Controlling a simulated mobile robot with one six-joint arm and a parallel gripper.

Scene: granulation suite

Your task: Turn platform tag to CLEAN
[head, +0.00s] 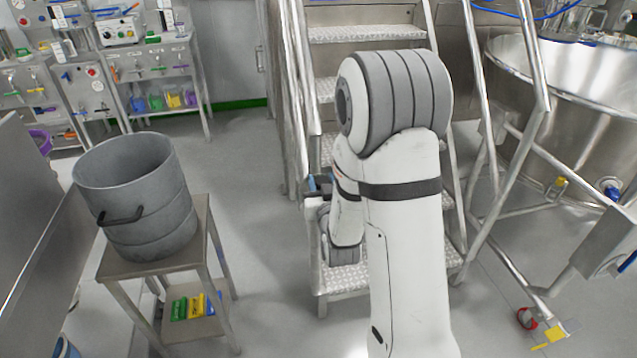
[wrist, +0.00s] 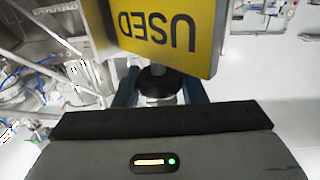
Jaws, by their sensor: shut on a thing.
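The platform tag (wrist: 170,32) is a yellow plate at the top of the wrist view. Its face reads USED in dark letters, upside down in this picture. A dark round knob (wrist: 158,82) sits just below the plate. My gripper (wrist: 160,92) has its two blue-grey fingers on either side of this knob and is shut on it. The fingertips are partly hidden by the plate. In the head view my arm covers the area and the tag cannot be made out there.
Metal stairs (head: 368,33) with handrails stand behind my arm. A steel vessel (head: 570,90) is at the right. A grey bucket (head: 140,190) stands on a small steel table (head: 120,265) at the left. Open floor (head: 250,190) lies between table and stairs.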

